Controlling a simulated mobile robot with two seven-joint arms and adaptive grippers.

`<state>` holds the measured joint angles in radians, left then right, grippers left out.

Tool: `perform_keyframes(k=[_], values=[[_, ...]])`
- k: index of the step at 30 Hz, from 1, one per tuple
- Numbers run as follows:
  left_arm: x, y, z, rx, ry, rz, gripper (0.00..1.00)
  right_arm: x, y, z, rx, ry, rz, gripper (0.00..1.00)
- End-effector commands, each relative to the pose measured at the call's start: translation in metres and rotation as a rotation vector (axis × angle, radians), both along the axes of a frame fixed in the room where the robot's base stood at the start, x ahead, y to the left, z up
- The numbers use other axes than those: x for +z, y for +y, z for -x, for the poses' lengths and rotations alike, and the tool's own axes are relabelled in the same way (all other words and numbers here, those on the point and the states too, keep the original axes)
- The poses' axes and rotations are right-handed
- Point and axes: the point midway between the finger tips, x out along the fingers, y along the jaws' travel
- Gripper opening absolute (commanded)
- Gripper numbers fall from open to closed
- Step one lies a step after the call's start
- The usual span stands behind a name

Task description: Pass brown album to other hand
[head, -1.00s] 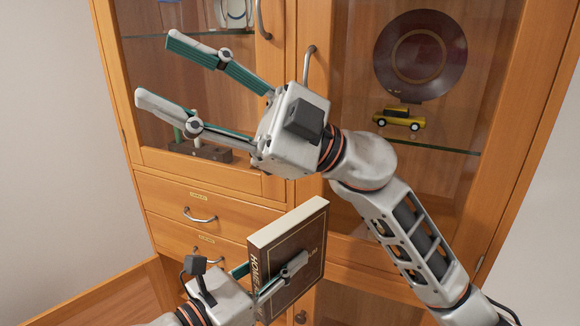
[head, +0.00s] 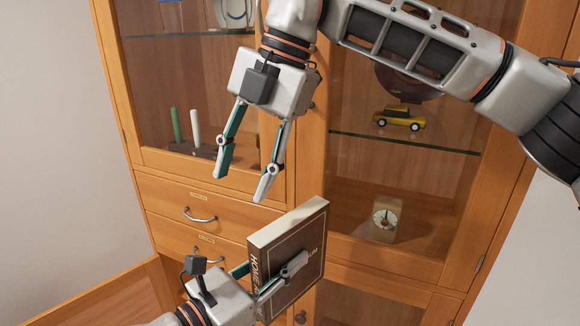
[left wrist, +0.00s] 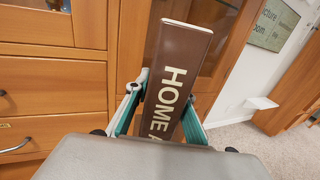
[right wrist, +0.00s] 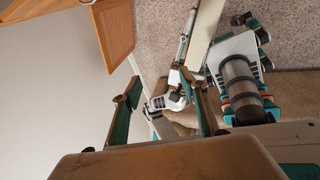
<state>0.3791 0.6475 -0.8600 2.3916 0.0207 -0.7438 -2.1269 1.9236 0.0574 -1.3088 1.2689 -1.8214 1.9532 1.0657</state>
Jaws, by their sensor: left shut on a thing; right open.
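The brown album (head: 310,240) stands upright near the bottom middle of the head view, its lettered spine towards the left. My left gripper (head: 273,268) is shut on its lower part, one finger across the cover. In the left wrist view the spine of the album (left wrist: 178,72) rises between the fingers, part of its lettering cut off below. My right gripper (head: 242,185) is open and empty, pointing down, above and a little left of the album, apart from it. The right wrist view shows the album's pale edge (right wrist: 205,30) beyond the open fingers.
A wooden cabinet (head: 310,165) with glass doors and drawers (head: 190,208) stands behind both grippers. A yellow toy car (head: 399,119) and a clock (head: 386,218) are behind its right glass. Cabinet handles (head: 200,216) stick out. Bare wall (head: 55,150) is on the left.

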Motion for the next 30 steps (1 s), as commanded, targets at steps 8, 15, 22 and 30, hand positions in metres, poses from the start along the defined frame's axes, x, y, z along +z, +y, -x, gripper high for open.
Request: perform_keyframes(k=[8,15,22,30], values=[[0.002,0.0,0.0,-0.001,-0.004,0.002,0.0,-0.001,-0.058,-0.015,-0.265,-0.004,0.313,0.43],[0.002,0.0,0.0,-0.001,-0.004,0.002,0.0,-0.009,-0.069,-0.016,-0.316,0.0,0.361,0.43],[0.002,0.0,0.0,-0.001,-0.004,0.002,0.0,-0.046,-0.069,-0.016,-0.312,0.003,0.36,0.43],[0.002,0.0,0.0,-0.001,-0.004,0.002,0.0,-0.092,-0.068,-0.015,-0.313,0.002,0.357,0.43]])
